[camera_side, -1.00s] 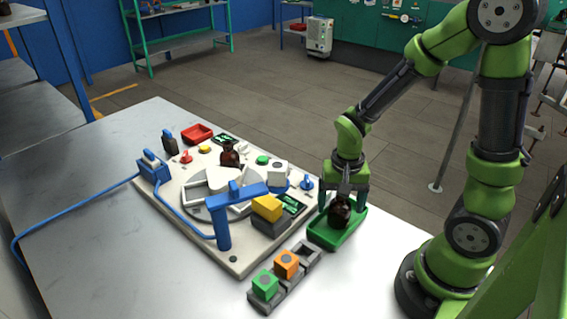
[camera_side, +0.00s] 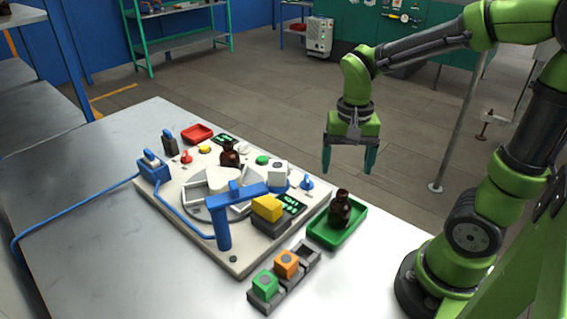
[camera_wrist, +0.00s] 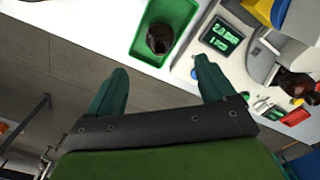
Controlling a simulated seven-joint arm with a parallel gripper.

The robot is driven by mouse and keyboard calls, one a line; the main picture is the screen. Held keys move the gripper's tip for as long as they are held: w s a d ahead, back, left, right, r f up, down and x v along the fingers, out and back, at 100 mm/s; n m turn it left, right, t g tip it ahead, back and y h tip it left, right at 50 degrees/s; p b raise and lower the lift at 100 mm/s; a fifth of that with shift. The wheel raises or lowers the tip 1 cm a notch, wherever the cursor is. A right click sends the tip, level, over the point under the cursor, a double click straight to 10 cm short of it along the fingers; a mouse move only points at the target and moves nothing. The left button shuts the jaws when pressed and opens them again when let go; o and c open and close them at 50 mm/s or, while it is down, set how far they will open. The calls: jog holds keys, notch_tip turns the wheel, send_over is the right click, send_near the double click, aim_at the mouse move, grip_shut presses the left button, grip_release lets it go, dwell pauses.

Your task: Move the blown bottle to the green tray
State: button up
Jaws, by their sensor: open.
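An amber bottle (camera_side: 340,209) stands upright in the green tray (camera_side: 322,236) at the right edge of the table. In the wrist view the same bottle (camera_wrist: 160,38) is inside the green tray (camera_wrist: 139,46). My gripper (camera_side: 348,172) is open and empty, raised well above and behind the tray; its two fingers (camera_wrist: 162,80) are wide apart in the wrist view. Another amber bottle (camera_side: 229,154) stands on the far part of the white station board; it also shows in the wrist view (camera_wrist: 292,84). I cannot tell which bottle is the blown one.
The white board (camera_side: 238,262) carries a blue arm-like fixture (camera_side: 222,230), a yellow block (camera_side: 267,207) and a display. A red tray (camera_side: 197,134) lies at its far end. A grey rack with a green cube (camera_side: 265,284) and an orange cube (camera_side: 286,263) stands in front.

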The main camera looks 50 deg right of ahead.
jog(key=shift+a+r, duration=0.1)
jog(key=shift+r, duration=0.3)
jog(key=s+a+r+n+t+y, duration=0.2)
jog(key=a+r+n+t, duration=0.4)
jog(key=r+t, duration=0.1)
jog(key=shift+s+a+r, duration=0.15)
jog(key=shift+s+r, duration=0.1)
jog(key=shift+s, duration=0.05)
dwell(0.7)
